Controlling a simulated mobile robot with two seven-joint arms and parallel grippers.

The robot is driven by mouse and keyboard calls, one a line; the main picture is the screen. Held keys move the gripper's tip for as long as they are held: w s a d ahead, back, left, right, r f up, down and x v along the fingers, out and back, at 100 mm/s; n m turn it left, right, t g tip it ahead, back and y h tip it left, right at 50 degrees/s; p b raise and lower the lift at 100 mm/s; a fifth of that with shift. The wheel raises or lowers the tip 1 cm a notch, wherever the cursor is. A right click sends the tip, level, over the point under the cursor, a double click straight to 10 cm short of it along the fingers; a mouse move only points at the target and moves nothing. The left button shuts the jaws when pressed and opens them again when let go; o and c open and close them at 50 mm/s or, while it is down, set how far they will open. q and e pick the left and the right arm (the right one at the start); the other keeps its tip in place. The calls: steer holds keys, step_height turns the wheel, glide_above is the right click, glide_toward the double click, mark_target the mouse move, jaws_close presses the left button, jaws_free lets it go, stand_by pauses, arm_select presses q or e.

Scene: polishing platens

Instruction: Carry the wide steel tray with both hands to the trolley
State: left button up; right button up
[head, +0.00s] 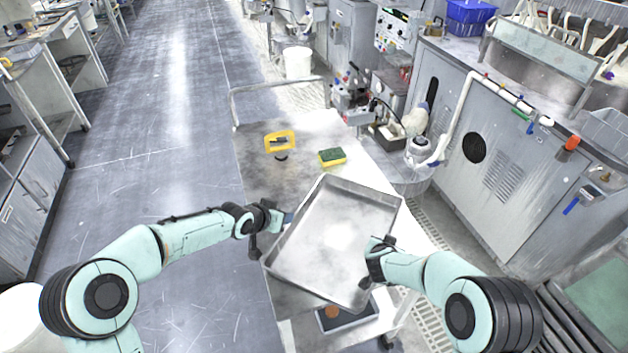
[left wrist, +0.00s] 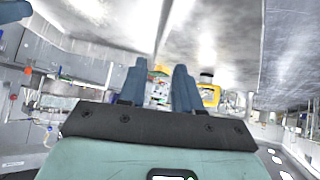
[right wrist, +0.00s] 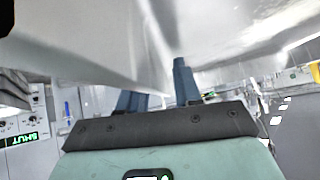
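The wide steel tray (head: 335,236) is a shallow, empty rectangular pan in the middle of the head view, turned at an angle. It appears raised over the near part of the trolley (head: 262,180), whose top it partly hides. My left gripper (head: 284,218) is at the tray's left rim, and my right gripper (head: 374,246) is at its right rim. Both grippers look closed to a narrow gap around the rim. The tray's wall runs down between the fingers in the right wrist view (right wrist: 158,85). The exact contact is small and partly hidden.
A yellow-framed tool (head: 280,141) and a green-yellow sponge (head: 332,157) lie on the trolley top beyond the tray. The trolley's rail handle (head: 280,86) is at the far end. Grey machine cabinets (head: 500,160) stand close on the right. Open floor (head: 180,130) lies left.

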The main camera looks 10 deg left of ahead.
steer(key=shift+s+a+r, duration=0.1)
steer(key=shift+s+r, duration=0.15)
steer(key=shift+r, duration=0.05)
arm_select(q)
steer(key=shift+v, duration=0.75)
arm_select(e)
steer(key=v, duration=1.1)
